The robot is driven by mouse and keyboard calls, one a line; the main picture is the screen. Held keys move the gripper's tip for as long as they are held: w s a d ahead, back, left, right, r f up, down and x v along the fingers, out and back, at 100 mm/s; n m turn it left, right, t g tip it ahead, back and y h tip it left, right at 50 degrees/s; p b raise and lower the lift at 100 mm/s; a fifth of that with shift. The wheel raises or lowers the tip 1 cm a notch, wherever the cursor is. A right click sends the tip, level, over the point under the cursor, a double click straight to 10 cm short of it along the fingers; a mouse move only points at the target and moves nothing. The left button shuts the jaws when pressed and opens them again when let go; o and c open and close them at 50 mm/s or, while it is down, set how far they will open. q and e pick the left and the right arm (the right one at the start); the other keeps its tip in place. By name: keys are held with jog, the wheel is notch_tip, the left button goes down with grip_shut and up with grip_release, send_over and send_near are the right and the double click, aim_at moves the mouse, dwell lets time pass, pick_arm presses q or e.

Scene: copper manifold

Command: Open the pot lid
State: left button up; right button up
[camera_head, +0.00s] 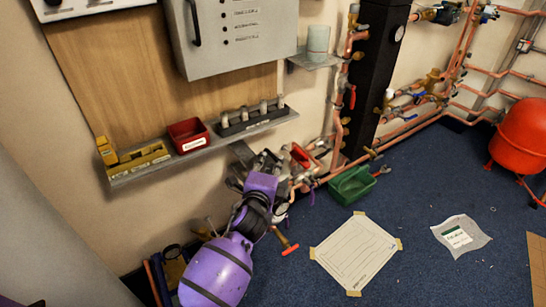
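A pale green cylindrical pot (318,45) stands upright on a small grey wall shelf, left of the black column. Its top looks covered by a lid (318,28), but the lid's edge is too small to make out clearly. My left arm comes in from the bottom left in purple. My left gripper (268,162) is dark and sits below the long shelf, well below and left of the pot and apart from it. Its fingers blend into the pipes and fittings behind, so their opening is unclear. My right gripper is out of view.
A long grey shelf (128,178) holds a yellow tool, a red bin (188,136) and a dark rack (250,120). A grey cabinet (235,55) hangs above. Copper pipes run beside the black column (376,80). A green bin (352,186) and paper sheet (356,252) lie on blue floor.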

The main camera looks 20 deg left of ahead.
aim_at(273, 158)
pick_arm(q)
jog(key=x, duration=0.5)
jog(key=shift+b, duration=0.4)
grip_shut()
